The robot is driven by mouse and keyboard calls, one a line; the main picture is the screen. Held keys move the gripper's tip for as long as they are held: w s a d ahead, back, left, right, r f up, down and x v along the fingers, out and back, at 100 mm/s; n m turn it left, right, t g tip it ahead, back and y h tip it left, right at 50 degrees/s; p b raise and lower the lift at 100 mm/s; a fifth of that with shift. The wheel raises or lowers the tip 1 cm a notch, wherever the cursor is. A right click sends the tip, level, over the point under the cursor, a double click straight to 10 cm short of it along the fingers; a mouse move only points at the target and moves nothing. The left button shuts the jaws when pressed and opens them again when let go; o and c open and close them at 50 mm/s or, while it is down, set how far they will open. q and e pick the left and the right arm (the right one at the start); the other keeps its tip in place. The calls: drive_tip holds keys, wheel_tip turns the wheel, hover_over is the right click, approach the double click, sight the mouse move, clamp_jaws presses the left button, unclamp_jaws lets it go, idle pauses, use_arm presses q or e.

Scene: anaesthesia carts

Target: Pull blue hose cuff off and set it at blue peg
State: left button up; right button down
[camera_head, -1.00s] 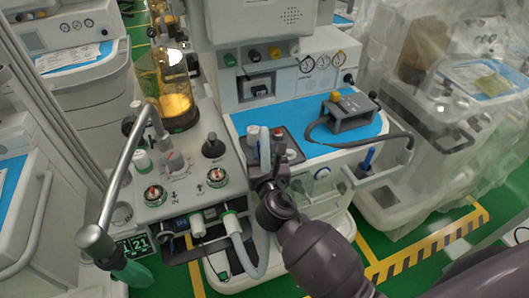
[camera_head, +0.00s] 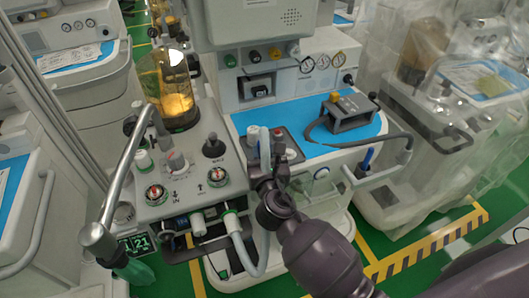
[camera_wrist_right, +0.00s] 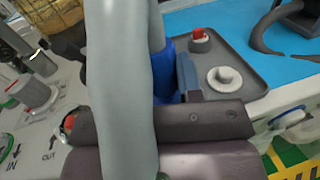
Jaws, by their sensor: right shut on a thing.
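My right gripper (camera_head: 266,158) comes up from below in the camera_head view, at the cart's front between the valve block and the blue work top. It is shut on the blue hose cuff (camera_wrist_right: 165,72), which shows just beyond the dark jaws in the wrist view. The pale grey hose (camera_wrist_right: 120,90) crosses close in front of that camera and hides part of the jaws. Whether the cuff is still seated on a port cannot be told. A blue peg (camera_head: 365,161) stands at the cart's right side, near the handle, apart from my gripper. My left gripper is not in view.
A dark tray with a red knob (camera_wrist_right: 200,37) and a white knob (camera_wrist_right: 224,79) lies close beside the gripper. A dark box (camera_head: 345,112) with a black cable sits on the blue work top (camera_head: 310,148). A metal arm (camera_head: 125,190) rises at left.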

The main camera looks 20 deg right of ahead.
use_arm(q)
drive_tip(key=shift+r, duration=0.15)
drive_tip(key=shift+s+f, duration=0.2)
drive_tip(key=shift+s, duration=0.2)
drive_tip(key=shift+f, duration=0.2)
use_arm(e)
drive_tip(key=shift+f, duration=0.3)
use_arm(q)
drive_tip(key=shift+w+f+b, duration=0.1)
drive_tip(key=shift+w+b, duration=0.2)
use_arm(e)
drive_tip(key=shift+f, duration=0.3)
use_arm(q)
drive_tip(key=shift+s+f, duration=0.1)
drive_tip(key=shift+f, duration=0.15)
use_arm(e)
drive_tip(key=shift+f, duration=0.25)
drive_tip(key=shift+f, duration=0.2)
drive_tip(key=c, duration=1.1)
unclamp_jaws()
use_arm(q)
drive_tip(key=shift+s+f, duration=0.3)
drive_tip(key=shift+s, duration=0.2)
use_arm(e)
drive_tip(key=o, duration=0.4)
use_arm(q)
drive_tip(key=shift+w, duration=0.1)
